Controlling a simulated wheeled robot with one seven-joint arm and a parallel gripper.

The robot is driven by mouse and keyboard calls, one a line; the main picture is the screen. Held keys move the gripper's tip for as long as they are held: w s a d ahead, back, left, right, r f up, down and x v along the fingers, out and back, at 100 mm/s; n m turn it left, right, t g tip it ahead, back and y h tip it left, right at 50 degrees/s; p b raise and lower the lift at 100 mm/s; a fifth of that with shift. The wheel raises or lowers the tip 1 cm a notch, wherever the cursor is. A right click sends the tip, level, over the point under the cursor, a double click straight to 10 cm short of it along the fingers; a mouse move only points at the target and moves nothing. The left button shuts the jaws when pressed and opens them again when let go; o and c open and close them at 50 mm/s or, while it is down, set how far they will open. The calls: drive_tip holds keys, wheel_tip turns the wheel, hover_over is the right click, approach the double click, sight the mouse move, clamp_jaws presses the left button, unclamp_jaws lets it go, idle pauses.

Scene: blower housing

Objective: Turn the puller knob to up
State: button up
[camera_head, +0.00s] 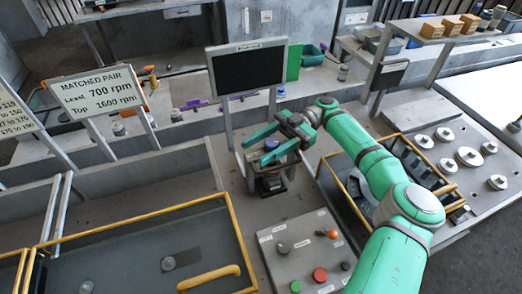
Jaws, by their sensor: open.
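A grey sloped control panel (300,257) stands at the lower middle. It bears a grey round knob (282,248), an orange lever-like knob (331,234), a red button (320,275), a green button (295,286) and a small dark knob (345,266). Labels are too small to read, so I cannot tell which is the puller knob or which way it points. My gripper (257,149) is open, with its green fingers pointing left, above and behind the panel. It appears empty and apart from the panel's controls.
A dark device (270,185) stands below my gripper. A black screen (248,70) is behind it. A yellow-framed guard (150,218) is at the left, and another yellow-framed bin (350,205) is right of the panel. Several metal discs (470,156) sit on the right table.

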drive_tip(key=shift+r, duration=0.5)
drive_tip(key=s+r, duration=1.1)
drive_tip(key=s, duration=0.3)
drive_tip(key=shift+d+r, duration=0.3)
drive_tip(key=shift+r, duration=0.1)
drive_tip(key=shift+s, duration=0.1)
